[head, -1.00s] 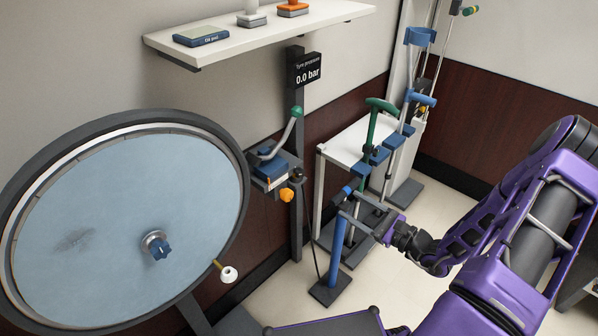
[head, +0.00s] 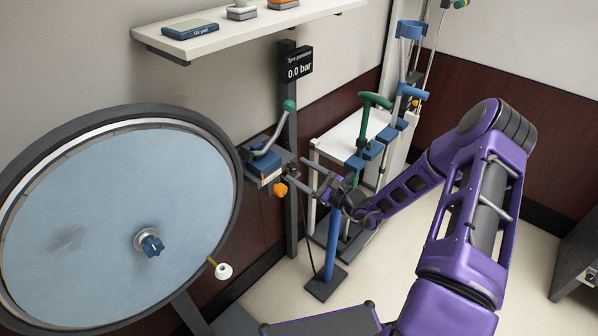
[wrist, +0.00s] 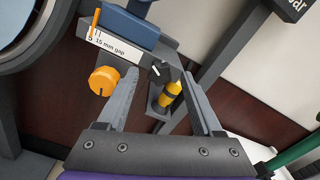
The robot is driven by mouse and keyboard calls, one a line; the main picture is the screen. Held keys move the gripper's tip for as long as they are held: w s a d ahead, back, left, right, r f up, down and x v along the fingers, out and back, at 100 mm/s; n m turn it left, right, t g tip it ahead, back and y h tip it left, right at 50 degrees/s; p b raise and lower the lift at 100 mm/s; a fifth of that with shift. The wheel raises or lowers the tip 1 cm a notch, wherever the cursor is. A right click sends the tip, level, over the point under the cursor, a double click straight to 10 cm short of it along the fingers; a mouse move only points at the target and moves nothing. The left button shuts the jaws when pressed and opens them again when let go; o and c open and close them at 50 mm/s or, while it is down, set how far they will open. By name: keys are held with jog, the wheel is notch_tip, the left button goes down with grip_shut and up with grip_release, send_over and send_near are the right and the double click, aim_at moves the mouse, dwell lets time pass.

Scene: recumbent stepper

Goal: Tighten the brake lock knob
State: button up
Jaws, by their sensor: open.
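The brake unit is a blue and grey block (head: 262,165) on a dark post, with a lever ending in a green ball. An orange knob (head: 280,189) sits at its lower right; in the wrist view the orange knob (wrist: 104,80) lies left of my left finger. A small black knob (wrist: 159,72) shows between my fingertips. I cannot tell which is the brake lock knob. My gripper (head: 295,172) is open and empty, close to the unit's right side. In the wrist view my gripper (wrist: 163,75) points at the black knob; contact cannot be told.
The pressure display (head: 299,64) reads 0.0 bar. A yellow-black fitting (wrist: 170,97) lies beyond my fingers. Crutches (head: 368,140) and a white table (head: 340,135) are behind my arm.

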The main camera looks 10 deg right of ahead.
jog(key=shift+w+a, duration=0.3)
jog(key=shift+w, duration=0.05)
grip_shut()
dwell(0.4)
jog(key=m+p, duration=0.3)
jog(key=m, duration=0.2)
jog(key=shift+r+m, duration=0.15)
jog(key=shift+m, duration=0.15)
jog(key=m+p, duration=0.2)
jog(key=m, duration=0.3)
jog(key=shift+m, duration=0.4)
